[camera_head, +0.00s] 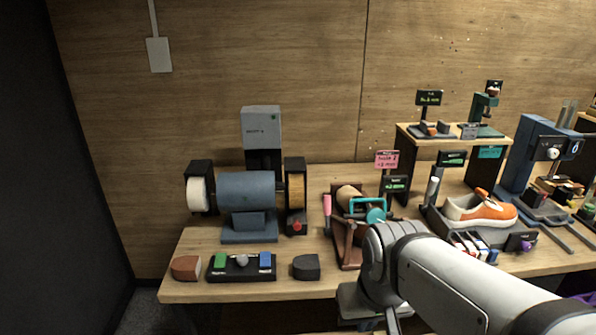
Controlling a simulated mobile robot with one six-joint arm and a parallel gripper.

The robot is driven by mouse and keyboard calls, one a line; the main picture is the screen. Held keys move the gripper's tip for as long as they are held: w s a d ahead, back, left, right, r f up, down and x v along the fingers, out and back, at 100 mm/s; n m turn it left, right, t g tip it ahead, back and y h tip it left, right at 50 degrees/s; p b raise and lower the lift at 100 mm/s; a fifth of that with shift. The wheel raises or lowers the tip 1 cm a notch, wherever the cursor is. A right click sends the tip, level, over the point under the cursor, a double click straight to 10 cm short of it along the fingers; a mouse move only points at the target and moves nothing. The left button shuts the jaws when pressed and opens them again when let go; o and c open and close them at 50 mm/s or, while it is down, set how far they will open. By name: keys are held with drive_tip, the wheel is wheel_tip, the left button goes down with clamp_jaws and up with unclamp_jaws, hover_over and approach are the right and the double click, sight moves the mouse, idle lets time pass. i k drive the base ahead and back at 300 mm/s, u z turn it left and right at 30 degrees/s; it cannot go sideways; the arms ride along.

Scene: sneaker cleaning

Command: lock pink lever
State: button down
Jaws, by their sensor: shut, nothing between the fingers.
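The pink lever (327,213) stands roughly upright at the left side of a dark red-brown fixture (348,247) on the bench. The fixture holds a tan, rounded piece (350,196), with a teal bar (366,202) and a teal disc (376,216) at its right. My arm reaches in from the lower right and its rounded wrist end is just in front of the fixture's right side, hiding part of it. My gripper's fingertips cannot be made out. The pink lever is clear of my arm in the picture, with a gap between them.
A blue-grey grinder (248,195) with two wheels stands left of the fixture. A dark block (306,267), a tray of small pieces (242,267) and a brown block (186,268) line the front edge. An orange-and-white sneaker (480,211) sits in a grey tray at right.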

sight(327, 199)
drive_tip(key=z, duration=0.05)
drive_tip(key=i, duration=0.85)
